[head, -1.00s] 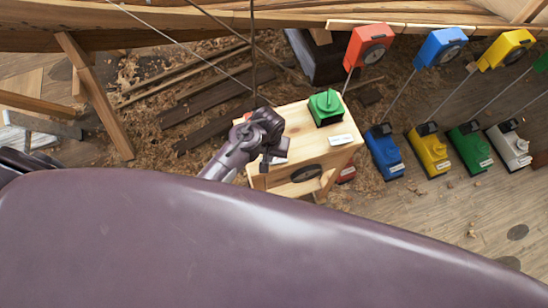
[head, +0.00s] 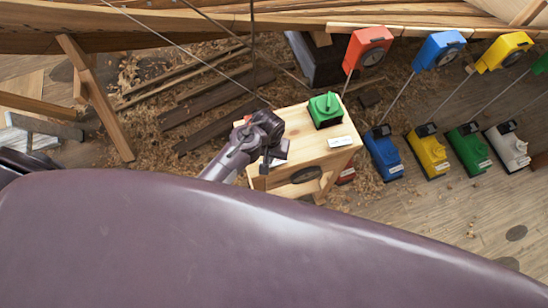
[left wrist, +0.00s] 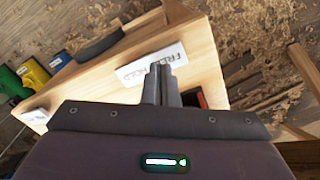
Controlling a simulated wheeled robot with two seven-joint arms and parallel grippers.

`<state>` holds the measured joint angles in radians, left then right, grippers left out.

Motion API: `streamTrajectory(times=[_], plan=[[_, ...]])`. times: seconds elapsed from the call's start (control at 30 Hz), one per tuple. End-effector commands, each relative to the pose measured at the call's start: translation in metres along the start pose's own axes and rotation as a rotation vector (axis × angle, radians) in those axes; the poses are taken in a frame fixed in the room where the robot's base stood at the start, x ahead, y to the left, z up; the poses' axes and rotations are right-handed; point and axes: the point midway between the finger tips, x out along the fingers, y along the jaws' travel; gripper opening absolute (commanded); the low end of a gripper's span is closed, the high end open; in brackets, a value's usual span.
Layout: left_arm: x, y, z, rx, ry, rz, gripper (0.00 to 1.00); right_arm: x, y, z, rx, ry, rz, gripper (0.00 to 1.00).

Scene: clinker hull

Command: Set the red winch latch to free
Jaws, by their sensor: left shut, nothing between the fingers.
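A small red part (left wrist: 203,98), which may belong to the red winch latch, shows in the left wrist view just right of my fingers, mostly hidden by them and the gripper body. My left gripper (left wrist: 163,72) is shut and empty. In the head view the left gripper (head: 270,162) is at the left end of the wooden box (head: 310,150). The latch's setting cannot be seen. My right gripper is not in view.
A green device (head: 325,110) sits on the box. A red unit (head: 346,176) is partly hidden below its right side. Blue (head: 384,152), yellow (head: 428,150), green (head: 468,148) and white (head: 508,146) units stand on the floor at right. Cables run up towards the hull (head: 150,30).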

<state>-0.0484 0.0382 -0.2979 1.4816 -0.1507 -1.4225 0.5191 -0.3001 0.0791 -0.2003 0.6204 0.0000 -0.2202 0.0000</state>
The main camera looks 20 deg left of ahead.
Motion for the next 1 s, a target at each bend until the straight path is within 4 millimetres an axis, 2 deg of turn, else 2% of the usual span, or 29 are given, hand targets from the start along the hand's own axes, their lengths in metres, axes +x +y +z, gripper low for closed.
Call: streamTrajectory(times=[0.03,0.13,0.7,1.0], plan=[[-0.008,0.0,0.0,0.0,0.0,0.0,0.0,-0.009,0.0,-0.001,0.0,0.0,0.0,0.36],[-0.015,0.0,0.0,0.0,0.0,0.0,0.0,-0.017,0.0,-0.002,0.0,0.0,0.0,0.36],[-0.053,0.0,0.0,0.0,0.0,0.001,0.0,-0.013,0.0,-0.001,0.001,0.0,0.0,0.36],[-0.056,0.0,0.0,0.0,0.0,0.0,0.0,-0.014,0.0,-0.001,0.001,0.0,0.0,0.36]])
